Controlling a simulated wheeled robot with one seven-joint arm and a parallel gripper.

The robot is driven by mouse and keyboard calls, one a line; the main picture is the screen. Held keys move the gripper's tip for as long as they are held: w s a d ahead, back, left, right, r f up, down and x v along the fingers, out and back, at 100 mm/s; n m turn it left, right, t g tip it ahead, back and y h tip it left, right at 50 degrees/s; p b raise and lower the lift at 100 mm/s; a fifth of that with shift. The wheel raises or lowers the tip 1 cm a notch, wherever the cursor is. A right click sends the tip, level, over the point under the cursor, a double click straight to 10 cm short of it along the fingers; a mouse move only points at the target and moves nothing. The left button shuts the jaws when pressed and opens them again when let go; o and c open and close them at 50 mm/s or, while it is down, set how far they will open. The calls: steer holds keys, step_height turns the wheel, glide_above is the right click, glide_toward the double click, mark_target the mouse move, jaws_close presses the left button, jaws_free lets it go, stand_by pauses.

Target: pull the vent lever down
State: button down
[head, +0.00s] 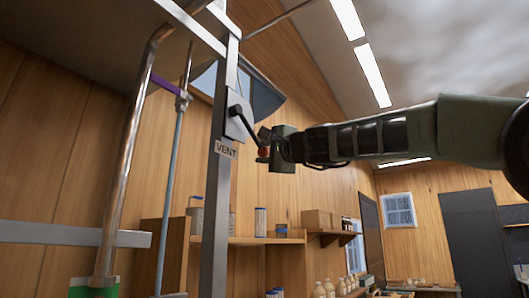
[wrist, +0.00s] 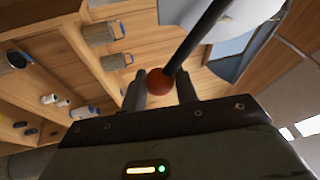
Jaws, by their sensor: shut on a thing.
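The vent lever is a black rod (head: 242,117) with an orange-red ball knob (head: 263,151). It comes out of a pale plate (head: 234,128) on a grey metal post, just above a label reading VENT (head: 225,149). The rod slants down and to the right from the plate. My gripper (head: 266,146) reaches in from the right and is shut on the lever's knob. In the wrist view the red knob (wrist: 159,82) sits between my two fingers, and the rod (wrist: 198,35) runs up and right from it. The fingers partly hide the knob in the head view.
The upright post (head: 216,205) stands left of my gripper, with a copper-coloured pipe (head: 127,150) and a thin rod further left. A wooden shelf (head: 250,240) with cans and several bottles is behind and below. Open air lies below my arm.

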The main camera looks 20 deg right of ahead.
steer(key=c, duration=1.1)
jaws_free()
steer(key=b+v, duration=1.1)
steer(key=v, duration=0.6)
steer(key=shift+s+f, duration=0.15)
steer(key=shift+f, duration=0.05)
